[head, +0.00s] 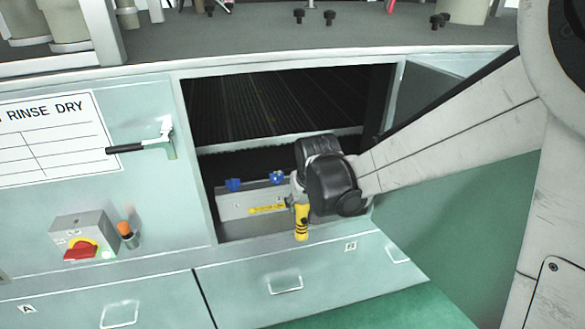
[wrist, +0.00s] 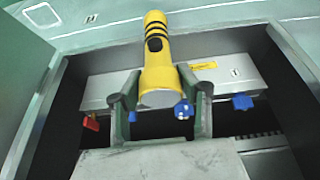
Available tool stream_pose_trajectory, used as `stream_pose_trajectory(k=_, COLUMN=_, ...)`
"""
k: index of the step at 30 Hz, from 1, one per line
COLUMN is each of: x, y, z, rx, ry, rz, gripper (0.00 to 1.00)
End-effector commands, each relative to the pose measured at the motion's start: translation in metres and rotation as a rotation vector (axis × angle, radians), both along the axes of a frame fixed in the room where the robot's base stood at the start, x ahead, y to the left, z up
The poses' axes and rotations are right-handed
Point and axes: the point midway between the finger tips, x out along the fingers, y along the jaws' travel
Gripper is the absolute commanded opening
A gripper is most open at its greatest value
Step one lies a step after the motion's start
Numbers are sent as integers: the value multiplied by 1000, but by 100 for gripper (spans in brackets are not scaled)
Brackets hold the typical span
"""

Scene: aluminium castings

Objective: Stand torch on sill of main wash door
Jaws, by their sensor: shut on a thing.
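The torch (head: 301,222) is yellow with black bands, and it also shows in the wrist view (wrist: 157,62). My gripper (head: 299,196) is shut on it, with one finger on each side in the wrist view (wrist: 160,90). In the head view the torch is near upright at the front of the main wash opening, its upper part hidden by the gripper. Its lower end overlaps the sill (head: 252,238) in the picture; I cannot tell whether they touch.
A grey box (head: 235,205) with blue knobs and a yellow label lies just behind, inside the dark opening. A black-handled latch (head: 140,148) and a red switch (head: 80,250) are to the left. Drawers (head: 285,283) lie below the sill. Bare sill shows left of the torch.

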Motion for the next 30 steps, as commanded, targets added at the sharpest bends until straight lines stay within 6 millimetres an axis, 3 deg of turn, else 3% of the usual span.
stream_pose_trajectory(k=9, x=71, y=19, z=1, rx=0, ry=0, rz=0, gripper=0)
stream_pose_trajectory(k=13, x=92, y=24, z=1, rx=0, ry=0, rz=0, gripper=0)
stream_pose_trajectory(k=23, x=115, y=30, z=0, rx=0, ry=0, rz=0, gripper=0)
stream_pose_trajectory(k=30, x=114, y=30, z=-32, rx=0, ry=0, rz=0, gripper=0)
